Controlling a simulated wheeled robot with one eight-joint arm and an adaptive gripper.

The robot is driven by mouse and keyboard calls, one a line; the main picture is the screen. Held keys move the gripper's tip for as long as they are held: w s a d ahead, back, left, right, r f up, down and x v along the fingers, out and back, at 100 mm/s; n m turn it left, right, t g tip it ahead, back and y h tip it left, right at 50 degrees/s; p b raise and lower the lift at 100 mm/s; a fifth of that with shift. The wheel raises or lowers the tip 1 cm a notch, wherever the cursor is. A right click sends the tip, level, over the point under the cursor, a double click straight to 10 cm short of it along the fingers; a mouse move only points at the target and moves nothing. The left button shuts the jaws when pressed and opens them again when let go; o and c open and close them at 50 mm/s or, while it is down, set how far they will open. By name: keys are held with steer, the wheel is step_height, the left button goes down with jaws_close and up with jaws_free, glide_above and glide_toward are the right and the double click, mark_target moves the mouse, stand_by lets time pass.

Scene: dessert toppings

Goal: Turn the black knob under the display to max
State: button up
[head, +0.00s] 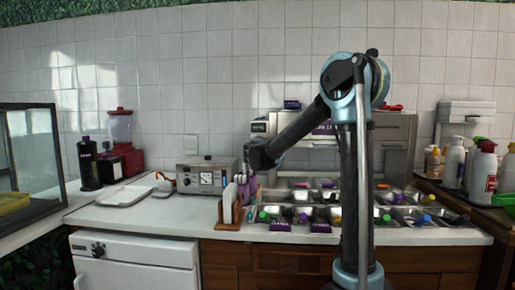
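A small silver appliance (185,177) stands on the counter, left of centre, with a pale display panel (206,178) and small dark controls on its front. They are too small to tell which is the black knob or how it is set. A larger black knob (98,249) sits on the white front-loading unit below the counter at left. My gripper (245,176) is small and dark at the end of my arm, just right of the silver appliance and apparently apart from it. Whether its fingers are open or shut cannot be made out.
A wooden holder (229,215) with upright cards stands in front of the gripper, near a purple item (250,188). Metal topping trays (412,197) fill the counter to the right. A white tray (124,196) and red blender (120,128) are at left.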

steer(key=shift+m, duration=1.9)
steer(key=o, duration=1.1)
steer(key=shift+s, duration=0.1)
steer(key=s, duration=1.1)
steer(key=shift+s+a+f, duration=0.1)
steer(key=shift+s+a, duration=0.15)
steer(key=shift+s, duration=0.05)
